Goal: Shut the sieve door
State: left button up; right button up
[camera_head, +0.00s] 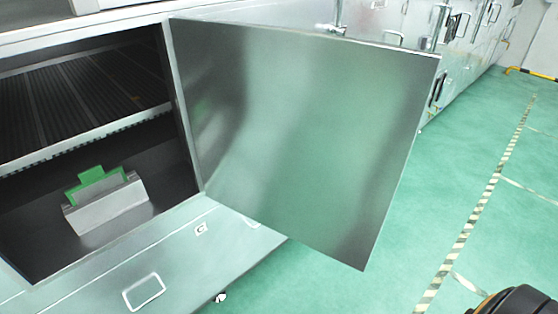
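The sieve door (300,140) is a large, flat, shiny metal panel. It stands wide open, swung out to the right from the cabinet opening, with its left edge at the opening's right side. The open compartment (160,190) is dark inside. A ribbed sieve rack (80,95) lies across its upper part. A grey metal block with a green piece (105,200) sits on the compartment floor. Only a rounded black part, perhaps of my own arm, shows at the lower right corner. Neither gripper can be made out.
The cabinet's lower front panel (170,265) runs below the opening. More metal cabinets with handles (460,30) stand in a row behind the door. The green floor (480,130) to the right is clear, with a striped line (470,220) on it.

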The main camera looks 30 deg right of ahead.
aim_at(309, 137)
jog(key=k+u, duration=0.1)
jog(key=u, duration=0.3)
jog(key=k+u, duration=0.15)
jog(key=u, duration=0.25)
jog(key=k+j+u, duration=0.1)
jog(key=u, duration=0.3)
jog(key=l, duration=0.6)
jog(key=k+l+u, duration=0.1)
jog(key=l, duration=1.05)
jog(key=k+l+u, duration=0.1)
jog(key=l, duration=0.45)
jog(key=k+l+u, duration=0.1)
jog(key=l, duration=0.5)
jog(key=k+l, duration=0.1)
jog(key=l, duration=0.45)
